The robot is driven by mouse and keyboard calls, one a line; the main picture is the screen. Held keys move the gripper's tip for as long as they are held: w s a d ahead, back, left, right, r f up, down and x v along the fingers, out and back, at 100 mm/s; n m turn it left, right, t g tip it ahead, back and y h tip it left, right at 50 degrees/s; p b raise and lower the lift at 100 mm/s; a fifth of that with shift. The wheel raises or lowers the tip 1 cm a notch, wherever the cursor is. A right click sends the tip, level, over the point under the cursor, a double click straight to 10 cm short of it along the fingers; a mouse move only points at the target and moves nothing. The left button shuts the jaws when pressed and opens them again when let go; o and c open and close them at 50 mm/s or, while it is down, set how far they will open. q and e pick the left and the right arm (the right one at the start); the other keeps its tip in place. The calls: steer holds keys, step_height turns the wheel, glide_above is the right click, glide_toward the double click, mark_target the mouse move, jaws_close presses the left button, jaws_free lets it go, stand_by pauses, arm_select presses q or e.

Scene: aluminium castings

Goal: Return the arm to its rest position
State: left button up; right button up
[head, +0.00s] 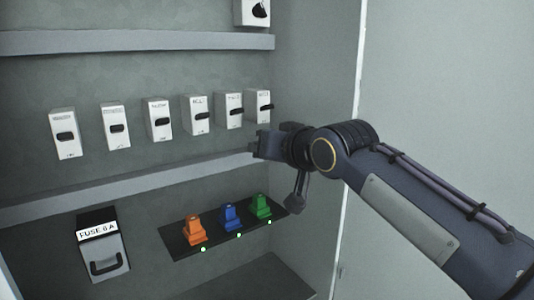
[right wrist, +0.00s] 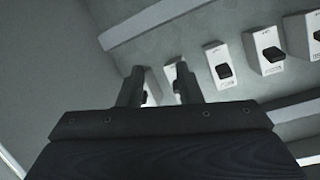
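My right arm (head: 400,200) reaches in from the right in the head view, across the open side of a grey cabinet. Its gripper (head: 262,146) is in front of the right end of the row of white switch boxes, just below the rightmost box (head: 259,106). In the right wrist view the two fingers of the gripper (right wrist: 160,84) stand apart with a gap and nothing held between them. White switch boxes (right wrist: 218,65) show beyond the fingers. Whether the fingertips touch a box cannot be told. My left gripper is not in view.
Grey rails (head: 130,186) run above and below the switch row. A black strip (head: 178,246) carries orange (head: 194,232), blue (head: 230,217) and green (head: 260,207) plugs. A box labelled FUSE 6 A (head: 103,250) is at lower left. The cabinet's right side wall (head: 325,70) is close to the arm.

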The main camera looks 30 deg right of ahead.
steer(key=shift+s+f, duration=0.1)
steer(key=shift+f, duration=0.15)
stand_by(0.3)
steer(key=s+a+f+g+y, duration=0.1)
steer(key=s+a+f+g, duration=0.2)
steer(key=s+f, duration=0.4)
steer(key=s+a+f+n+g+y, duration=0.1)
steer(key=s+a+f+g, duration=0.2)
steer(key=s+f, duration=0.5)
steer(key=s+a+f+n+g+y, duration=0.1)
steer(key=s+a+f+g, duration=0.2)
steer(key=s+f, duration=0.5)
step_height(320, 180, down, 9)
steer(key=shift+r+y, duration=0.1)
steer(key=shift+y, duration=0.3)
